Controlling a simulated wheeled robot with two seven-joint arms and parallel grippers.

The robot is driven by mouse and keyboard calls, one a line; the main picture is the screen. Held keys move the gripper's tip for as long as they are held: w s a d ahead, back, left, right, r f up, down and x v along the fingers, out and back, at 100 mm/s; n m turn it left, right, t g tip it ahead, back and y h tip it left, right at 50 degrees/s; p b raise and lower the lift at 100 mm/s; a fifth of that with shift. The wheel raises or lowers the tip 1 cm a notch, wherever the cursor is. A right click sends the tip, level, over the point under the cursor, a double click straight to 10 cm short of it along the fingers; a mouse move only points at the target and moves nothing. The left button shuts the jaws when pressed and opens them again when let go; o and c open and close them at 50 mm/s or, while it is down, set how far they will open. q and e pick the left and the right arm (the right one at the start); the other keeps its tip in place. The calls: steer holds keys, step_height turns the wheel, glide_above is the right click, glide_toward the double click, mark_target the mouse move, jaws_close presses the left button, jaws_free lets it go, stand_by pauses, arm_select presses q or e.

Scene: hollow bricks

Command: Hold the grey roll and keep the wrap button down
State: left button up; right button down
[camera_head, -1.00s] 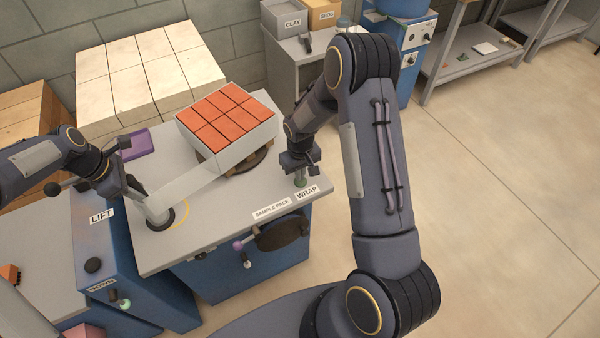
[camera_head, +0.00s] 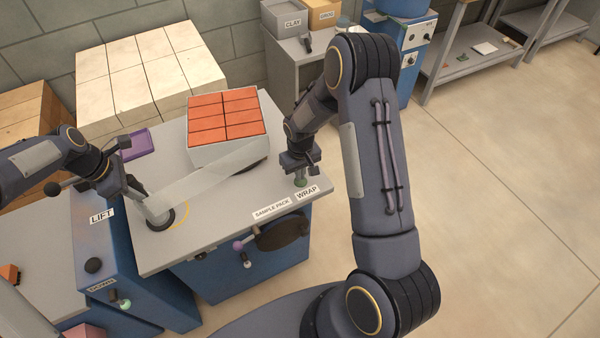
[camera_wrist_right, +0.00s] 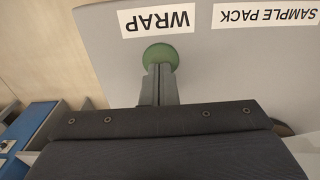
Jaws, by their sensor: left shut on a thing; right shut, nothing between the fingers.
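The grey roll (camera_head: 157,213) stands at the left end of the grey table, over a dark ring. My left gripper (camera_head: 142,193) is shut on the roll's top. A translucent film strip (camera_head: 200,178) stretches from the roll to the pack of orange bricks (camera_head: 227,117), whose sides are wrapped in pale film. My right gripper (camera_head: 299,180) is shut and empty, its tips down on the green wrap button (camera_head: 300,183). In the right wrist view the closed fingers (camera_wrist_right: 159,70) meet the green button (camera_wrist_right: 161,55), beside the WRAP label (camera_wrist_right: 157,20).
Pale blocks (camera_head: 150,75) are stacked behind. The blue LIFT cabinet (camera_head: 100,240) adjoins the table's left. A dark hand wheel (camera_head: 280,235) and knobs sit on the table's front. Open floor lies right.

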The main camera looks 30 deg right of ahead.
arm_select(q)
steer(key=shift+a+f, duration=0.1)
steer(key=shift+f, duration=0.05)
arm_select(e)
steer(key=shift+s+f+g, duration=0.3)
steer(key=shift+s+f, duration=0.4)
steer(key=shift+f, duration=0.05)
arm_select(q)
steer(key=shift+w, duration=0.1)
arm_select(e)
steer(key=shift+w+r, duration=0.15)
steer(key=shift+r, duration=0.25)
arm_select(q)
steer(key=shift+d+f, duration=0.1)
steer(key=shift+d, duration=0.1)
arm_select(e)
step_height(320, 180, up, 15)
steer(key=w, duration=0.1)
steer(key=shift+f, duration=0.15)
arm_select(q)
steer(key=o, duration=1)
steer(key=shift+c, duration=0.2)
steer(key=v, duration=1.2)
